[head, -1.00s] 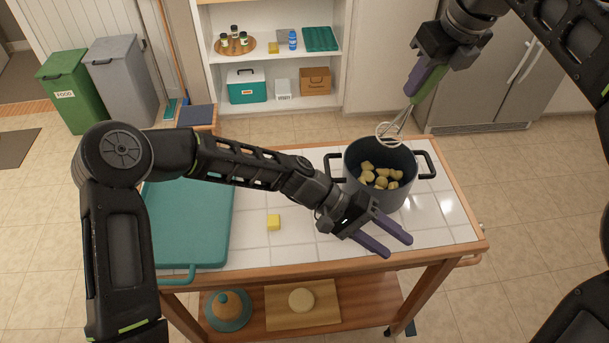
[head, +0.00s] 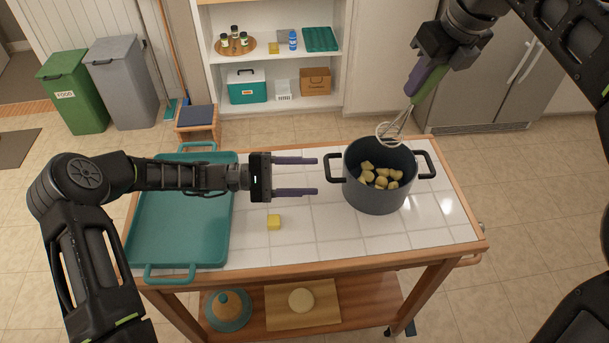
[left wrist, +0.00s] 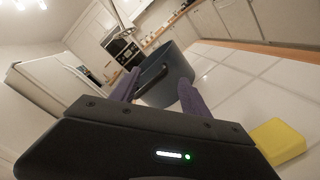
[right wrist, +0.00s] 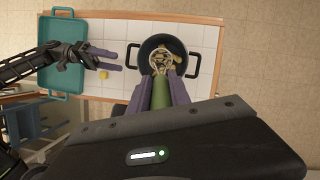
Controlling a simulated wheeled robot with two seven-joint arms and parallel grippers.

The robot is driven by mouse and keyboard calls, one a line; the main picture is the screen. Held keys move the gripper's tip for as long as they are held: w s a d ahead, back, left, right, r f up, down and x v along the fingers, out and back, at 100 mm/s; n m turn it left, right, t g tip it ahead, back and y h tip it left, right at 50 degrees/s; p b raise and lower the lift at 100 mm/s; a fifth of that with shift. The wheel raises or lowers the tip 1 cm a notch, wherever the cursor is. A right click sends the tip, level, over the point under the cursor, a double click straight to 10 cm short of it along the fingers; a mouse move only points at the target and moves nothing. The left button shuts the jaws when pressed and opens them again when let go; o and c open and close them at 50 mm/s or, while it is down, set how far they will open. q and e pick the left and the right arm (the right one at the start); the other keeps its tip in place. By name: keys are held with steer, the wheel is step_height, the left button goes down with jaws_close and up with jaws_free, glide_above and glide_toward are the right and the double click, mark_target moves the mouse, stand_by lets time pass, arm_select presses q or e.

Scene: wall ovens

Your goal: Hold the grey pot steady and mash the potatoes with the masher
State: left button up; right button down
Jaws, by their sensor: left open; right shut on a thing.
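The grey pot (head: 376,195) stands on the white tiled cart top, with a black handle on its left and right. Several potato pieces (head: 381,176) lie inside it. My left gripper (head: 317,175) is open and empty, left of the pot, its fingers pointing at the left handle (head: 335,167) with a small gap. In the left wrist view, the pot (left wrist: 160,82) and its handle appear between the fingers. My right gripper (head: 421,88) is shut on the green handle of the masher (head: 392,131), whose wire head is over the pot's opening. The right wrist view shows the masher head (right wrist: 162,60) over the potatoes.
A teal tray (head: 180,225) lies on the cart's left side. A small yellow block (head: 273,222) sits on the tiles in front of my left gripper. The cart's lower shelf holds a teal-and-orange domed item (head: 229,308) and a board (head: 325,310).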

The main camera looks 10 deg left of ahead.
mark_target(337, 178)
arm_select(q)
steer(key=d, duration=0.5)
steer(key=w+d, duration=0.1)
steer(key=d, duration=0.1)
steer(key=shift+d, duration=0.2)
steer(key=shift+c, duration=0.5)
steer(key=shift+s+f, duration=0.1)
steer(key=c, duration=1)
steer(key=shift+f, duration=0.1)
jaws_close()
